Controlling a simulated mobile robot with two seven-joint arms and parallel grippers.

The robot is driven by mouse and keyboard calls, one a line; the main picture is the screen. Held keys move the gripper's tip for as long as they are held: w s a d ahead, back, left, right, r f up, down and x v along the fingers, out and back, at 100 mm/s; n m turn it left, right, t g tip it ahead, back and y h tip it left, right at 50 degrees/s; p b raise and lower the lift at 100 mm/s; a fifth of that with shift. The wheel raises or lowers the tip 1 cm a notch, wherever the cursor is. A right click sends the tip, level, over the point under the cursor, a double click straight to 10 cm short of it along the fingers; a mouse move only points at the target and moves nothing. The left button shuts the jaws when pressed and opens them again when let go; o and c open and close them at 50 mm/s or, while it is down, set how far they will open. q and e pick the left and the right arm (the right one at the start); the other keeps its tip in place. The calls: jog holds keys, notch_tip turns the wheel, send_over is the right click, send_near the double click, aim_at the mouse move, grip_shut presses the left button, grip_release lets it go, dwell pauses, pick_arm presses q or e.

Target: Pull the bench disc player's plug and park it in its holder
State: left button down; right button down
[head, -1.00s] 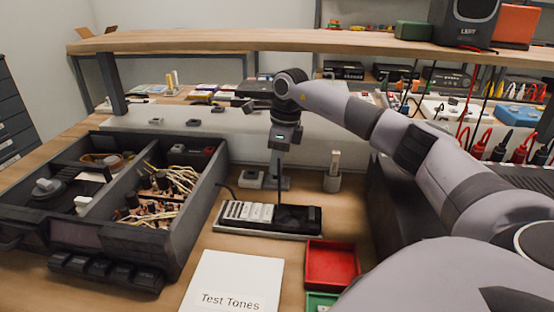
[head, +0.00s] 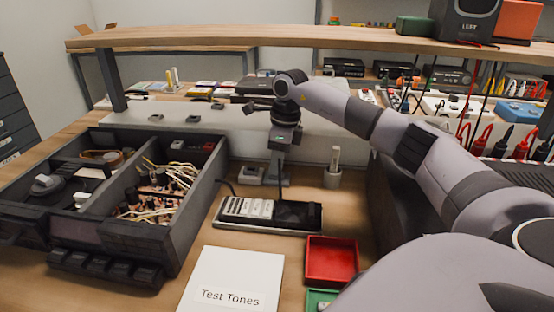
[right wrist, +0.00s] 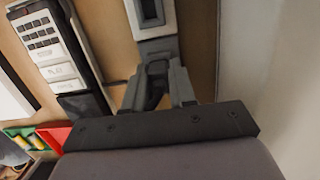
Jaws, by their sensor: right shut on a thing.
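My right gripper (head: 279,182) points down over the back of the bench, behind a flat dark unit with white keys (head: 265,213). In the right wrist view my right gripper (right wrist: 156,72) has its fingers close together on something mostly hidden between them; I cannot make out the plug itself. Grey blocks also sit beside the gripper in the head view (head: 250,175). I cannot tell which is the socket and which the holder. The keyed unit also shows in the right wrist view (right wrist: 62,55). My left gripper is out of view.
An open dark case with cables (head: 115,229) fills the left. A "Test Tones" sleeve (head: 232,275) and red tray (head: 331,248) lie in front. A wooden shelf (head: 300,38) crosses above.

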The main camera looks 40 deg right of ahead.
jog(key=shift+f, duration=0.2)
dwell(0.5)
jog(key=c, duration=0.8)
grip_release()
jog(key=shift+c, duration=0.2)
jog(key=r, duration=0.7)
jog(key=shift+s+d, duration=0.35)
jog(key=shift+r+p, duration=0.45)
jog(key=shift+p, duration=0.1)
notch_tip(320, 180, up, 4)
jog(key=p, duration=0.4)
jog(key=shift+r+p, duration=0.1)
jog(key=shift+p, duration=0.2)
jog(key=shift+s, duration=0.1)
